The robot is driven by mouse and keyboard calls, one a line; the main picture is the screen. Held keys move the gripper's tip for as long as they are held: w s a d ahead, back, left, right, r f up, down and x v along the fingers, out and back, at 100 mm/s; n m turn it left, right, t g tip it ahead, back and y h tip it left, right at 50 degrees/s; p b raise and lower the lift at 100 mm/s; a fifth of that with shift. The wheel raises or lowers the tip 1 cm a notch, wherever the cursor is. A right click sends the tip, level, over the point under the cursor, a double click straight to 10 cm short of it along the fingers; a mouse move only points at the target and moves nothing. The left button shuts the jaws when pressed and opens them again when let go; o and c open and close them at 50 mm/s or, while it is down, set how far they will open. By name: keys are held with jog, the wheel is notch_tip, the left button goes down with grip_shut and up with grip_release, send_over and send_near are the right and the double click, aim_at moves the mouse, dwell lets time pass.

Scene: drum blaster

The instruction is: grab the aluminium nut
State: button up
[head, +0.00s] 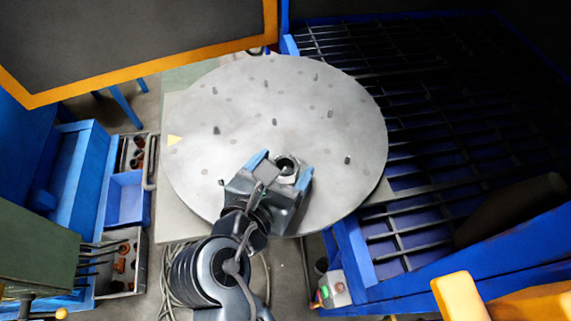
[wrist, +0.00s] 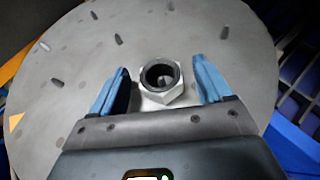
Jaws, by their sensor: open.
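The aluminium nut (wrist: 160,82) is a silvery hexagonal ring with a dark threaded hole. It sits on the round grey turntable (wrist: 60,65). In the wrist view it lies between the two blue fingers of my gripper (wrist: 162,80), which is open, with a gap on each side of the nut. In the head view the nut (head: 287,166) shows at the front of my gripper (head: 283,168), partly hidden by it, near the front part of the turntable (head: 330,125).
Several small dark pegs (head: 274,122) stand up from the turntable. A blue-framed grate (head: 420,150) lies to the right. An orange-edged dark panel (head: 140,40) is at the upper left. Blue bins (head: 127,198) stand at the left.

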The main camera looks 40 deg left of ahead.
jog(key=shift+c, duration=0.4)
jog(key=c, duration=1.1)
